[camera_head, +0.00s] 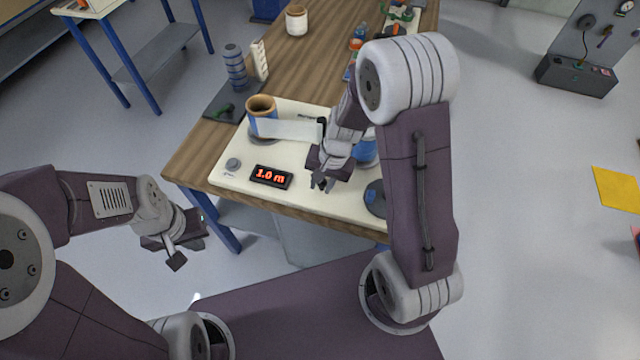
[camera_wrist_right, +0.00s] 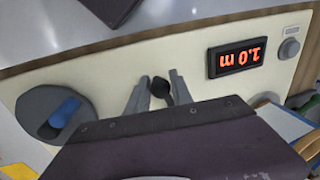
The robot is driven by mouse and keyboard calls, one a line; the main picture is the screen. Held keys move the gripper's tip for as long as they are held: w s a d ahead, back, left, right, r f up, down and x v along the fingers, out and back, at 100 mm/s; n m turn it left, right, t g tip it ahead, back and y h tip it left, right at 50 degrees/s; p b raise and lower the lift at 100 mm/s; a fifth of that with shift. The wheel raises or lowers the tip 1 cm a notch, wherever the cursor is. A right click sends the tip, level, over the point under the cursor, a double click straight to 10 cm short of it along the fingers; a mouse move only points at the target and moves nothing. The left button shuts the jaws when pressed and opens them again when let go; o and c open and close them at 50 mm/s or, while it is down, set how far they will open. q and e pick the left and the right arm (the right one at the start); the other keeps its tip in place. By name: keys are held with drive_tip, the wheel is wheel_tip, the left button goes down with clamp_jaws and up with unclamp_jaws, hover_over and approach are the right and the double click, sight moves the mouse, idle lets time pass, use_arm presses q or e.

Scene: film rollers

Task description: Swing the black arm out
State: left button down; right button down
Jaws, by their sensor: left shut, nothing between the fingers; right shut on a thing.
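My right gripper (camera_head: 321,184) points down over the front part of the cream machine board (camera_head: 225,178). In the right wrist view its two fingers (camera_wrist_right: 160,88) are on either side of a small black rounded piece (camera_wrist_right: 163,85), shut on it. It looks like the end of the black arm; the rest is hidden by my gripper. A dark upright part (camera_head: 322,127) stands behind the gripper, where the white film strip (camera_head: 290,130) ends. The strip comes from the orange-rimmed roll (camera_head: 262,118). My left gripper (camera_head: 177,257) is shut and empty, off the table's left front corner.
The board has a red "1.0 m" display (camera_head: 271,177), a grey knob (camera_head: 233,164), a blue roll (camera_head: 367,152) partly hidden by my right arm, and a grey disc (camera_head: 376,198) with a blue handle (camera_wrist_right: 64,112). Stacked spools (camera_head: 235,68) stand at the back left.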

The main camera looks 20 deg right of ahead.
drive_tip(key=shift+w, duration=0.1)
drive_tip(key=c, duration=1.3)
unclamp_jaws()
drive_tip(key=shift+o, duration=0.8)
drive_tip(key=shift+d, duration=0.15)
drive_tip(key=shift+r, duration=0.15)
wheel_tip(320, 180, up, 9)
drive_tip(key=s+d+p, duration=0.1)
drive_tip(key=shift+d+p, duration=0.2)
drive_tip(key=shift+p, duration=0.2)
drive_tip(key=shift+f, duration=0.2)
